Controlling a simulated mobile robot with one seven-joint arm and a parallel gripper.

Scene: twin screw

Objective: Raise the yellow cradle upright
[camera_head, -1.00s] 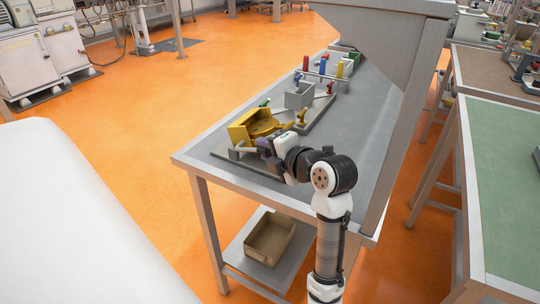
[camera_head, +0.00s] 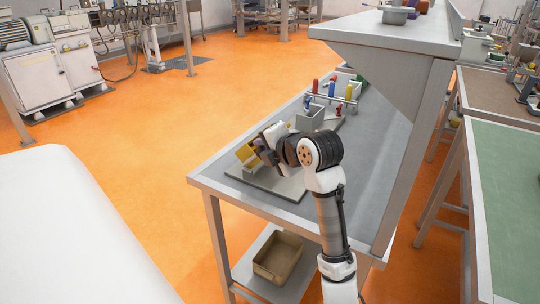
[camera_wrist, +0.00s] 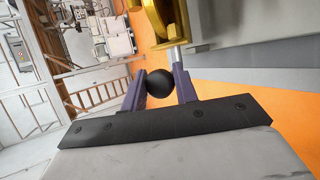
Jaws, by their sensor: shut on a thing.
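The yellow cradle (camera_head: 246,152) is at the near end of the grey bench, above a flat base plate (camera_head: 285,183). My gripper and forearm hide most of it in the head view, so its exact tilt is unclear. A curved yellow part of it (camera_wrist: 182,22) shows at the top of the wrist view. A short metal rod runs from near this part to a black ball knob (camera_wrist: 160,84). My gripper (camera_wrist: 159,88) has its two purple fingers shut on either side of the knob. In the head view, my gripper (camera_head: 266,148) is beside the cradle.
A raised shelf (camera_head: 385,45) overhangs the bench on the right. A brown bin (camera_head: 278,257) sits on the lower shelf. The bench's near right surface is clear.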

